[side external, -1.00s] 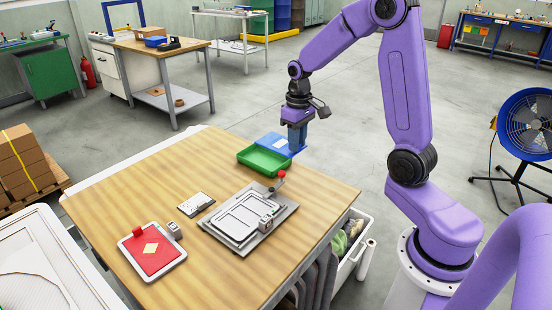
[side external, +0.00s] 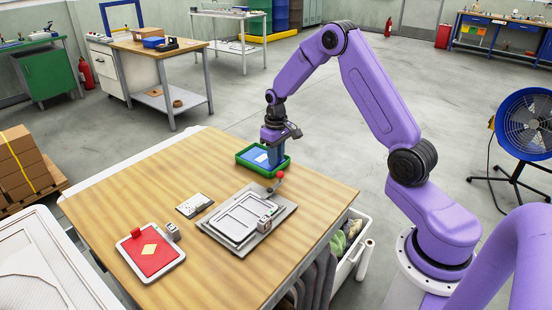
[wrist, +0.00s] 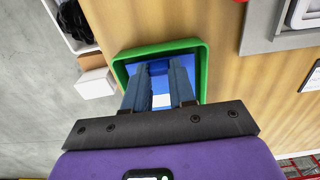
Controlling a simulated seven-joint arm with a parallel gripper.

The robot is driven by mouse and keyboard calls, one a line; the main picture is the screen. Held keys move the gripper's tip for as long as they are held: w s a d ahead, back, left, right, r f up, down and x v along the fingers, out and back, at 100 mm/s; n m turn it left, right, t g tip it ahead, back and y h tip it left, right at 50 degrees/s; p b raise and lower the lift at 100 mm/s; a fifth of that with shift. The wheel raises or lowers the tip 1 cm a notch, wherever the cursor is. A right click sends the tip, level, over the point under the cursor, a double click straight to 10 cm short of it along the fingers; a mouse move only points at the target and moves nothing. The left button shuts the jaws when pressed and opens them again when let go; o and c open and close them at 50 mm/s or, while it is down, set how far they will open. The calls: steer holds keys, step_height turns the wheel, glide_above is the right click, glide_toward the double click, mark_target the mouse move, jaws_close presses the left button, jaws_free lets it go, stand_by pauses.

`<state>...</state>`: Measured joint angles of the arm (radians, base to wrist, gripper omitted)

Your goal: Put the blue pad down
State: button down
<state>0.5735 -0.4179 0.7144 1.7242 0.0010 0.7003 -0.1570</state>
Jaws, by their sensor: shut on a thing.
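The blue pad (side external: 253,155) is a flat blue piece with a pale patch, and it lies within the outline of the green tray (side external: 263,174) at the table's far edge. My gripper (side external: 273,164) points down over the tray's right part and is shut on the pad. In the wrist view, the pad (wrist: 133,69) shows between and beside the blue fingers (wrist: 158,70), inside the green rim (wrist: 160,49). The fingers hide part of the pad. I cannot tell whether the pad touches the tray floor.
A grey frame fixture (side external: 246,217) with a red-knobbed lever (side external: 280,175) stands just in front of the tray. A red pad (side external: 150,255) on a white plate and a small white card (side external: 195,204) lie to the left. Bare wood is left of the tray.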

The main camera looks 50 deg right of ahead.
steer(key=shift+f, duration=0.5)
steer(key=shift+f, duration=0.15)
steer(key=c, duration=0.9)
jaws_free()
steer(key=shift+c, duration=0.2)
